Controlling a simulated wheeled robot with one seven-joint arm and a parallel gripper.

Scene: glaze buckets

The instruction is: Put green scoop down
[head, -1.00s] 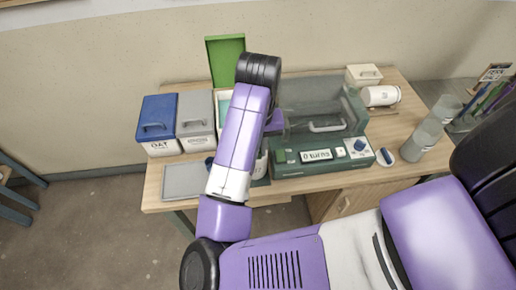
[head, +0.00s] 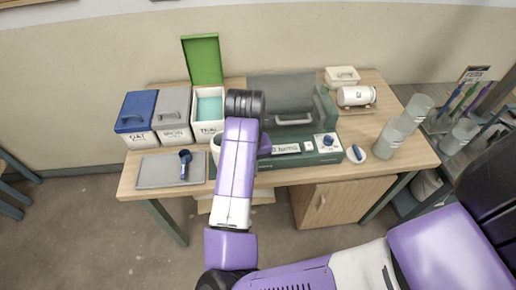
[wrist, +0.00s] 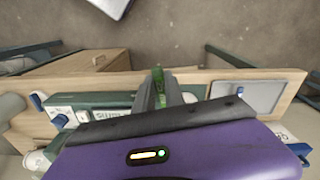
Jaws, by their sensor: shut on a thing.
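The green scoop (wrist: 158,76) shows in the wrist view as a small green piece between the fingers of my gripper (wrist: 160,92), which is shut on it. The rest of the scoop is hidden. In the head view my forearm and wrist hide the gripper and scoop, in front of the scale machine's left end. The open bin (head: 208,108) with a raised green lid (head: 202,60) stands behind and to the left. It holds pale teal contents.
A grey mat (head: 160,172) at the table's front left carries a blue scoop (head: 185,163). Blue-lidded (head: 135,118) and grey-lidded (head: 172,118) bins stand behind it. The scale machine (head: 290,150), a saucer with a blue piece (head: 356,154) and clear cups (head: 388,140) are to the right.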

